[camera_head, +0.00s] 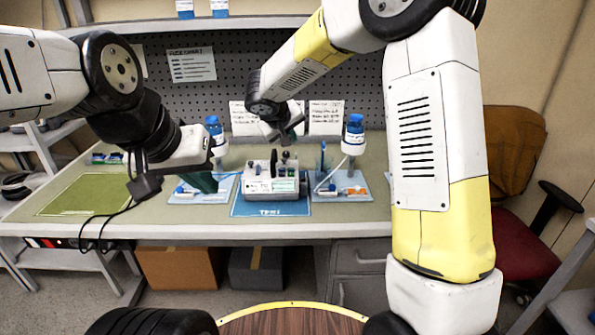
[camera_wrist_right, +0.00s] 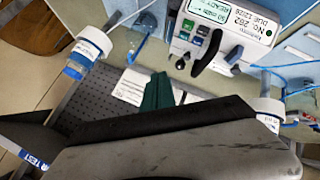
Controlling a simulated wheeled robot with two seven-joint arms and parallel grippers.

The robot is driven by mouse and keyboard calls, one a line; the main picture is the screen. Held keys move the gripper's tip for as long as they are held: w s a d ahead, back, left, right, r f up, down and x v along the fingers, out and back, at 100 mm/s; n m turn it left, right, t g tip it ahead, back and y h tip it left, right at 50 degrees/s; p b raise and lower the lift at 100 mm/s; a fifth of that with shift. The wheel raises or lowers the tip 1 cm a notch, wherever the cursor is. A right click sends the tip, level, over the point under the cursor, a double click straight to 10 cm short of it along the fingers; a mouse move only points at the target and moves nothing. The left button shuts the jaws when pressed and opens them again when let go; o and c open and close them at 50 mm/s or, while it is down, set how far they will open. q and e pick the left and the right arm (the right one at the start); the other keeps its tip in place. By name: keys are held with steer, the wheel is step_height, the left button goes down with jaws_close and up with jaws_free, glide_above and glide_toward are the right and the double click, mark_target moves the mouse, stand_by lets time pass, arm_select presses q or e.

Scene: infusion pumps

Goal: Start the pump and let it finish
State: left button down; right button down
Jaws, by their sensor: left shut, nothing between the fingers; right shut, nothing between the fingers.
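The pump (camera_head: 272,182) is a white box with knobs on top, standing on a blue mat (camera_head: 243,208) in the middle of the bench. In the right wrist view the pump (camera_wrist_right: 212,32) shows a small screen that seems to read READY, a label and dark knobs. My right gripper (camera_head: 287,137) is shut and empty, above and behind the pump. Its green fingertips (camera_wrist_right: 157,92) are apart from the pump in the right wrist view. My left gripper (camera_head: 205,183) is shut and empty, left of the pump, over the left tray.
A green mat (camera_head: 85,195) lies at the bench's left. A pegboard (camera_head: 250,62) with papers closes off the back. A chair (camera_head: 515,210) stands at right.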

steer(key=shift+w+a+f, duration=0.15)
steer(key=shift+a, duration=0.1)
glide_toward(293, 170)
steer(key=shift+w+r+x, duration=0.15)
steer(key=shift+x, duration=1)
steer(key=shift+w+r+x, duration=0.15)
steer(key=shift+r+x, duration=0.05)
steer(key=shift+x, duration=1)
steer(key=shift+d+f, duration=0.1)
steer(key=shift+d, duration=0.05)
stand_by(0.3)
steer(key=shift+f, duration=0.3)
steer(key=shift+f, duration=0.5)
stand_by(0.6)
steer(key=shift+r, duration=0.9)
